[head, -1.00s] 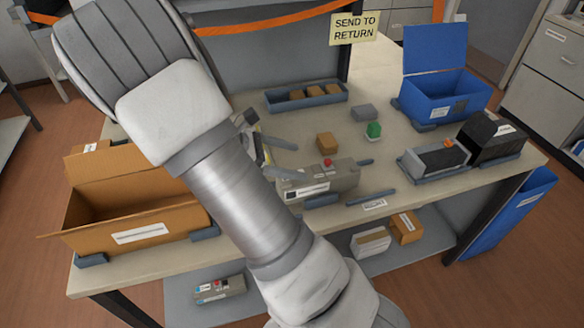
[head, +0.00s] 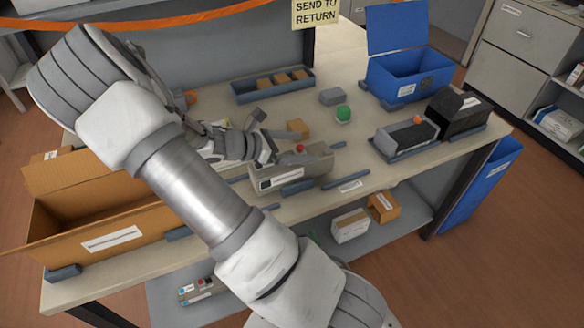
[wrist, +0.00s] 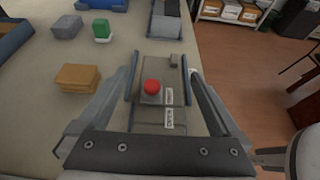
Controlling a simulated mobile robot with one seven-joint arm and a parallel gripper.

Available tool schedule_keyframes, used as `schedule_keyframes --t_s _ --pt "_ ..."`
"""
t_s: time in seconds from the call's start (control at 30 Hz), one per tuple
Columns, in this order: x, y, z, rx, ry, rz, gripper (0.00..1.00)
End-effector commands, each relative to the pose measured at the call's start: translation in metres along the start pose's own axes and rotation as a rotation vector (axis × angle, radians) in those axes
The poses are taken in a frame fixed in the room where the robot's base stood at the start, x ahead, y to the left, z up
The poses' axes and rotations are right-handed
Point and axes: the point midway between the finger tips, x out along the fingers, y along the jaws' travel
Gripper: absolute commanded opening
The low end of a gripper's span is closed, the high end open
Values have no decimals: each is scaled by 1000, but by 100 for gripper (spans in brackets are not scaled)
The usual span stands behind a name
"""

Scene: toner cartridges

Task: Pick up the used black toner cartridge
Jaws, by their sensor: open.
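A grey-brown toner cartridge with a red knob on top (head: 288,171) lies near the front middle of the table, between low blue-grey rails. In the wrist view the same cartridge (wrist: 151,116) lies lengthwise between my fingers, with white labels too small to read. My gripper (head: 268,142) is open just above and behind it in the head view. In the wrist view my gripper (wrist: 160,75) has one finger on each side of the cartridge, with no visible contact. A grey cartridge with an orange knob (head: 405,138) sits in a holder to the right, beside a black box-like unit (head: 459,112).
An open cardboard box (head: 95,232) stands at the left and an open blue bin (head: 405,80) at the back right. A small brown box (head: 298,128), a green piece (head: 343,113) and a grey block (head: 332,96) stand behind the cartridge. A blue-grey tray (head: 245,97) lies further back.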

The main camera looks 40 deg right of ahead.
Motion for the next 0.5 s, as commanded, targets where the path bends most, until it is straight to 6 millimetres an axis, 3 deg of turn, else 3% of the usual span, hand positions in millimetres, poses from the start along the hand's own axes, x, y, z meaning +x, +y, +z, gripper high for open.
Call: schedule_keyframes --t_s 0.33,0.5 --pt "44 -4 -1 0 -1 -3 100" --pt "53 -3 0 0 0 0 100"
